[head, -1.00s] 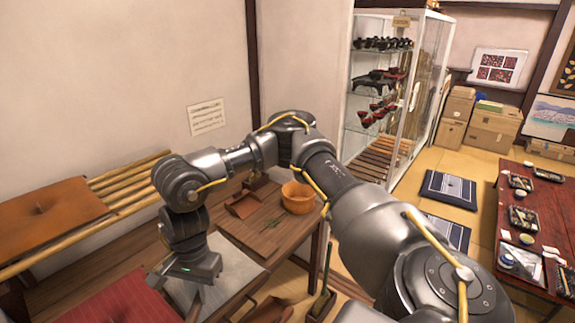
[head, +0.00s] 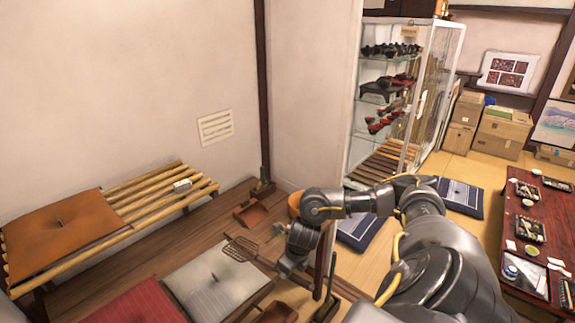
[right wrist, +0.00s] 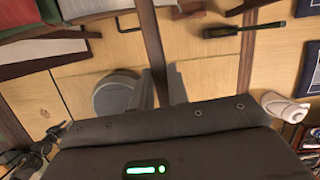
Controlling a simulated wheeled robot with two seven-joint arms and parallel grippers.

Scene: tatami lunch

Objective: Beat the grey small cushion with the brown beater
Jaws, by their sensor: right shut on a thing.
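The grey small cushion (head: 210,290) lies flat at lower centre-left in the head view, beside a red cushion (head: 138,306). My right gripper (head: 285,272) is right of the grey cushion, shut on the brown beater. The beater's slotted head (head: 240,248) points left, near the cushion's upper right corner; I cannot tell whether it touches. In the right wrist view the beater's shaft (right wrist: 152,45) runs up from between the fingers (right wrist: 150,92). My left gripper is not in view.
A slatted bench (head: 160,196) with an orange cushion (head: 62,235) stands along the left wall. A wooden dustpan (head: 252,213) is behind the beater. A glass cabinet (head: 395,100) and a low red table (head: 520,235) stand to the right.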

